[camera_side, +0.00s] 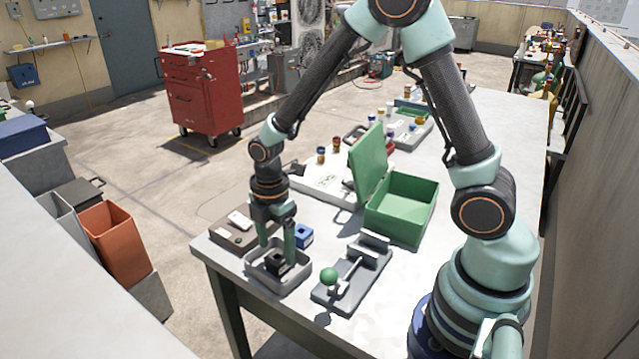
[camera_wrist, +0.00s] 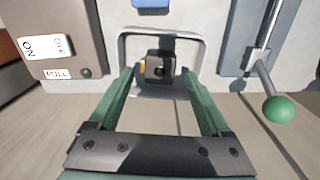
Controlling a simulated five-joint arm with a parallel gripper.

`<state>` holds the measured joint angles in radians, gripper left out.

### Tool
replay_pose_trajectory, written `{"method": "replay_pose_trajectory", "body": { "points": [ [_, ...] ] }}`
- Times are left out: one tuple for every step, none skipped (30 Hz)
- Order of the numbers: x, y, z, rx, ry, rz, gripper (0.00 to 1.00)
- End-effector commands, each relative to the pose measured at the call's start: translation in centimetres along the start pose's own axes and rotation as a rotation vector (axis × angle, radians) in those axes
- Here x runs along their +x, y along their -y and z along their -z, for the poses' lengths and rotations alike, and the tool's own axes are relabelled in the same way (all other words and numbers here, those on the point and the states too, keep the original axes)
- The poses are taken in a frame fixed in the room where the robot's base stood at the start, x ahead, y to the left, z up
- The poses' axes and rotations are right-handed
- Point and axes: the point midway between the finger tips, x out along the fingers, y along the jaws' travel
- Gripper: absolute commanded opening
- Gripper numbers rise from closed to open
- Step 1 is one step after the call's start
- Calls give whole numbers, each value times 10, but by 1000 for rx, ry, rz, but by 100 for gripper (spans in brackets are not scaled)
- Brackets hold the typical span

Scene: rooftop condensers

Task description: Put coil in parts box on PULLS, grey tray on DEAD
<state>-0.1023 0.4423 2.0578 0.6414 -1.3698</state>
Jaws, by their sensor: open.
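A small black block (camera_side: 275,262) with a yellow-orange side, perhaps the coil, sits inside the grey tray (camera_side: 250,277) near the bench corner. It also shows in the wrist view (camera_wrist: 160,66). My gripper (camera_side: 276,251) points down into the tray, open, its green fingers either side of the block with gaps. The green box (camera_side: 400,212), probably the parts box, stands open behind and right, lid raised. A brown switch box (camera_side: 231,231) left of the tray bears a white label and a smaller label (camera_wrist: 60,73) reading about "PULL". I see no DEAD label.
A grey lever unit (camera_side: 350,283) with a green knob (camera_side: 329,275) stands close right of the tray. A small blue block (camera_side: 304,235) is just behind the tray. A white board (camera_side: 325,178) and small jars lie farther back. The bench is bare right of the green box.

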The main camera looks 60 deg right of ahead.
Motion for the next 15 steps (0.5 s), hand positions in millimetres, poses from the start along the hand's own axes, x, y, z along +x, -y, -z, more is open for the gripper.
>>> {"method": "replay_pose_trajectory", "body": {
  "points": [
    [-12,-2,0,0,-1,-7,82],
    [-17,-1,0,0,-1,-6,82],
    [-26,-1,0,0,-1,-7,82],
    [-32,-2,0,0,-2,-8,82],
    [-38,-1,0,0,-1,-7,82],
    [-46,-1,0,0,-1,-7,82],
    [-51,-2,0,0,-1,-7,82],
    [-56,-1,0,0,-1,-6,82],
    [-62,-1,0,0,-1,-5,82],
    [-66,-1,0,0,-1,-5,82],
    [-70,-1,0,0,-1,-4,82],
    [-74,-1,0,0,-1,-3,82],
    [-77,-1,0,0,-1,-3,82],
    [-79,-1,0,0,-1,-3,82],
    [-82,0,0,1,0,-2,82]
  ]
}}
